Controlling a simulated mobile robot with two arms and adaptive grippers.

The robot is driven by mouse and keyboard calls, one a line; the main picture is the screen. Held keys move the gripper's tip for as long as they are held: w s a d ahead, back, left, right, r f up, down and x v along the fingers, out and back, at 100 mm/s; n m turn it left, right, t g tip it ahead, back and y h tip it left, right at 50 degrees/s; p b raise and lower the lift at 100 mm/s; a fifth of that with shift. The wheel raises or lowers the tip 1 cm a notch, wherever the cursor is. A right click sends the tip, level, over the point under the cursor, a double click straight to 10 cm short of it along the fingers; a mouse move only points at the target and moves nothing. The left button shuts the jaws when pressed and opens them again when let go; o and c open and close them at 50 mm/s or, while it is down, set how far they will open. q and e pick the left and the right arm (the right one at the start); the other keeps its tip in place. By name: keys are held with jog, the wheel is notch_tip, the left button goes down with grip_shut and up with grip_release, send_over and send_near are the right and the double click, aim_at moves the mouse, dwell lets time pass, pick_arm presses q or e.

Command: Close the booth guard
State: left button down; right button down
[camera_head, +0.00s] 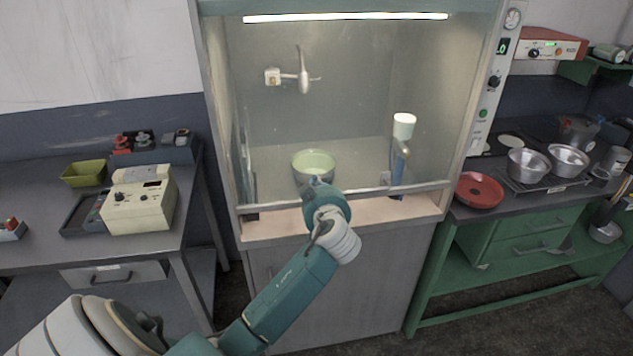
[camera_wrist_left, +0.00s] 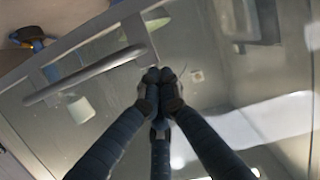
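The booth guard (camera_head: 350,120) is a clear pane across the front of the booth, with a metal bar (camera_head: 405,189) along its lower edge. The bar sits low, a short way above the pale front ledge (camera_head: 290,223). My left gripper (camera_head: 316,184) is at the middle of the bar, and my wrist hides part of it. In the left wrist view my left gripper (camera_wrist_left: 160,78) has its fingertips together with nothing visible between them. A bar-shaped handle (camera_wrist_left: 85,76) lies beside them there; contact cannot be told. My right gripper is not in view.
Behind the pane are a green bowl (camera_head: 314,162), a white-topped blue bottle (camera_head: 399,165) and a wall tap (camera_head: 303,76). A bench with a cream device (camera_head: 140,203) stands left. A green bench (camera_head: 520,225) with metal pans and a red dish (camera_head: 480,190) stands right.

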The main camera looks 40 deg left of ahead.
pick_arm(q)
jog(key=shift+d+f, duration=0.1)
jog(key=shift+f, duration=0.5)
notch_tip(320, 180, down, 11)
jog(key=b, duration=1.2)
jog(key=shift+f, duration=0.2)
